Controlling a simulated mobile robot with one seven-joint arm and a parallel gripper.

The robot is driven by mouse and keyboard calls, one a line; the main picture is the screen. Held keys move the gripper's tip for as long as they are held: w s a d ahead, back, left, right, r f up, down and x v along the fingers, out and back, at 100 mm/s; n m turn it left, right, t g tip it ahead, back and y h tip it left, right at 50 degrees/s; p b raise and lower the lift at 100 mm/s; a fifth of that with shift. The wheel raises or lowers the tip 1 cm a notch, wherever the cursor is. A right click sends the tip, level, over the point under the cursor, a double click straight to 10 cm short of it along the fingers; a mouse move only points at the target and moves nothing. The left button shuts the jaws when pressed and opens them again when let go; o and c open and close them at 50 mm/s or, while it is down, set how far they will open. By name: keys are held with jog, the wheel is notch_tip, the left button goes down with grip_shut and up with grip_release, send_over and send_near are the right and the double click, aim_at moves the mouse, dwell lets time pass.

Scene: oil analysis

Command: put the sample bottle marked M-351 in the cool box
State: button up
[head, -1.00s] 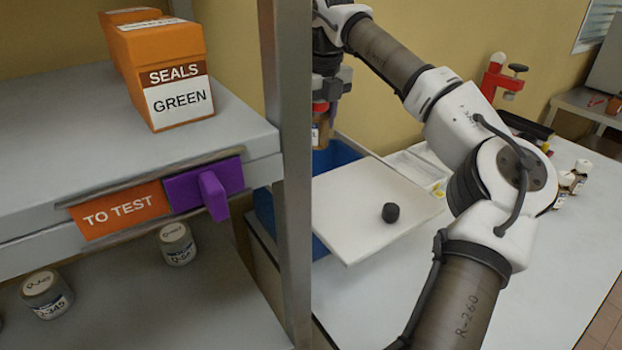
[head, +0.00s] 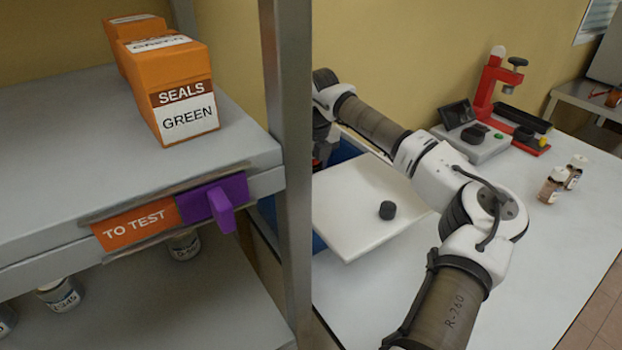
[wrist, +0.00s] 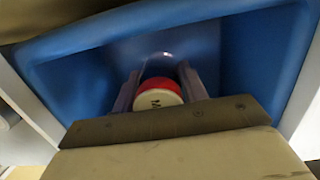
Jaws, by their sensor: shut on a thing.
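The sample bottle (wrist: 158,97) shows in the wrist view as a red cap with a white top; the letter M is readable, the rest is hidden. My gripper (wrist: 160,88) is shut on it, one finger on each side. Bottle and fingers are down inside the blue cool box (wrist: 95,65), whose walls surround them. I cannot tell whether the bottle touches the floor of the box. In the head view the cool box (head: 345,152) is mostly hidden behind its white lid (head: 345,215), with a black knob, and the shelf post. The bottle is hidden there.
The shelf post (head: 287,180) stands close in front of the cool box. The shelf holds orange seal boxes (head: 180,95), with jars (head: 60,295) below. On the bench are a red-framed device (head: 490,90) and two small brown bottles (head: 553,185).

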jog(key=shift+f+p, duration=0.35)
jog(key=shift+f, duration=1.55)
jog(key=shift+f, duration=0.15)
jog(key=o, duration=1.1)
jog(key=shift+o, duration=0.2)
jog(key=shift+r, duration=0.3)
jog(key=r, duration=0.4)
jog(key=r+b, duration=0.1)
jog(key=r, duration=0.2)
jog(key=s+d+r+b, duration=0.1)
jog(key=r, duration=0.3)
jog(key=shift+s+r, duration=0.1)
jog(key=shift+r, duration=0.25)
